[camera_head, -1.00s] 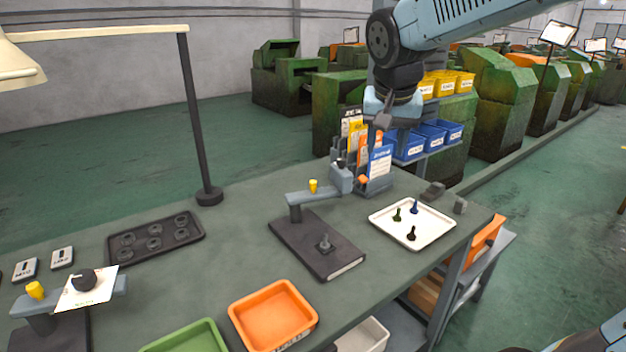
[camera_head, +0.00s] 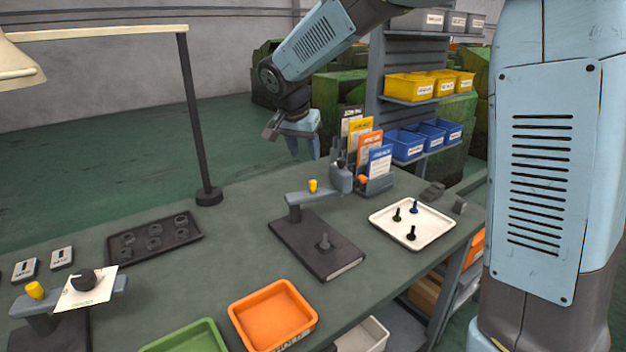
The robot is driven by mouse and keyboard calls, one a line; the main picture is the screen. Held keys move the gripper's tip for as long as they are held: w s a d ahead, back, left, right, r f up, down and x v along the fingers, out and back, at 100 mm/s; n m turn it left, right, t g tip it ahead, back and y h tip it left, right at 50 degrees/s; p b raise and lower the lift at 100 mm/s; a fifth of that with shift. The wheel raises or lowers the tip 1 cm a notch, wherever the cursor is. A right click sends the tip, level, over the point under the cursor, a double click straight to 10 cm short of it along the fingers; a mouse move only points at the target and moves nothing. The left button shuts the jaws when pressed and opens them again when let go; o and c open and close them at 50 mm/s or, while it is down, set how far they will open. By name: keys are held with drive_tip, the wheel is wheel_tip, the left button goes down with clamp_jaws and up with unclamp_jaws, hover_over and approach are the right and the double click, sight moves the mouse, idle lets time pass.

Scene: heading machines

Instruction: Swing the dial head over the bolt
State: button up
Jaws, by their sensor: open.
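The dial stand has a dark base plate (camera_head: 290,238), a short grey post and a grey swing arm (camera_head: 310,196) with a yellow knob (camera_head: 313,186). The dial head (camera_head: 341,178) is at the arm's right end, off the back right side of the plate. My gripper (camera_head: 303,150) hangs open and empty above and behind the stand, left of the dial head, touching nothing that I can see. The dial face cannot be made out.
A card rack (camera_head: 375,168) stands close behind the dial head. A white tray (camera_head: 440,236) with small bolts lies to the right. A dark tray of rings (camera_head: 190,236), a lamp post (camera_head: 195,120), an orange bin (camera_head: 272,315) and a second stand with a card (camera_head: 87,290) are also around.

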sight(312, 181)
drive_tip(key=x, duration=1.1)
drive_tip(key=shift+f, duration=0.3)
drive_tip(key=shift+c, duration=0.5)
clamp_jaws()
